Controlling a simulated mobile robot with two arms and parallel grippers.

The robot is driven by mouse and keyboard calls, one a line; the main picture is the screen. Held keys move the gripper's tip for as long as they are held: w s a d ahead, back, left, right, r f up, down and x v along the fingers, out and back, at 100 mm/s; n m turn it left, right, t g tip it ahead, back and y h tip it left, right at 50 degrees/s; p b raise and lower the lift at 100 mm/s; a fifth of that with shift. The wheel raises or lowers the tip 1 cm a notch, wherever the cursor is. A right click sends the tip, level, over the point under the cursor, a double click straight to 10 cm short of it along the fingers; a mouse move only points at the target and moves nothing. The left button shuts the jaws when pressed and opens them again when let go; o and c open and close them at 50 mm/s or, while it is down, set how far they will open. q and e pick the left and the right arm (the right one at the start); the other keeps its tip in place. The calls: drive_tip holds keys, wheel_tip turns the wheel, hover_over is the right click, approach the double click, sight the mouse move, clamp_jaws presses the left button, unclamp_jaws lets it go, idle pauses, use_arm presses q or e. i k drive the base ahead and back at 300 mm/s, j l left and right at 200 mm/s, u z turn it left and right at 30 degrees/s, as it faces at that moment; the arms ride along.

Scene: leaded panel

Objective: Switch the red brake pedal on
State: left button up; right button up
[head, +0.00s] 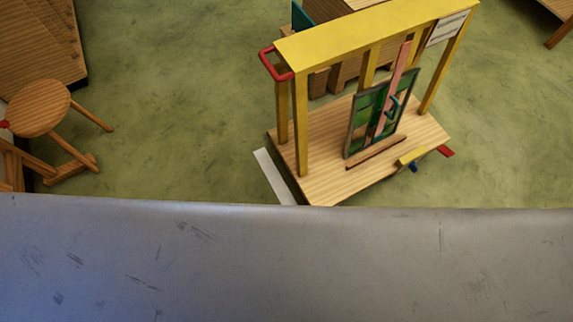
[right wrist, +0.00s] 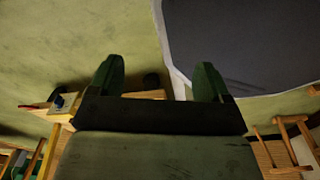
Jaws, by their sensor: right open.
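The small red brake pedal (head: 445,151) sticks out low at the right edge of the wooden base (head: 315,190) of a yellow-framed stand. It looks like a flat red tab; whether it is on or off I cannot tell. In the right wrist view my right gripper (right wrist: 160,80) is open, its two dark green fingers wide apart with nothing between them. The pedal is not clearly seen between or near those fingers. My right gripper does not show in the head view, and my left gripper is in neither view.
The stand's yellow frame (head: 370,32) holds a green leaded panel (head: 362,123) and a red side handle (head: 267,68). A blue knob (head: 414,167) sits by a yellow block (head: 411,156) at the base's front edge. A wooden stool (head: 39,107) stands left; green floor lies between.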

sight(448, 153)
drive_tip(key=z, duration=1.6)
drive_tip(key=i+l, duration=0.25)
drive_tip(key=i, duration=0.25)
drive_tip(key=i+l+u, duration=0.15)
drive_tip(key=i, duration=0.3)
drive_tip(key=i+l, duration=0.35)
drive_tip(key=i, duration=0.15)
drive_tip(key=i+l+u, duration=0.1)
drive_tip(key=i+l, duration=0.2)
drive_tip(key=i, duration=0.15)
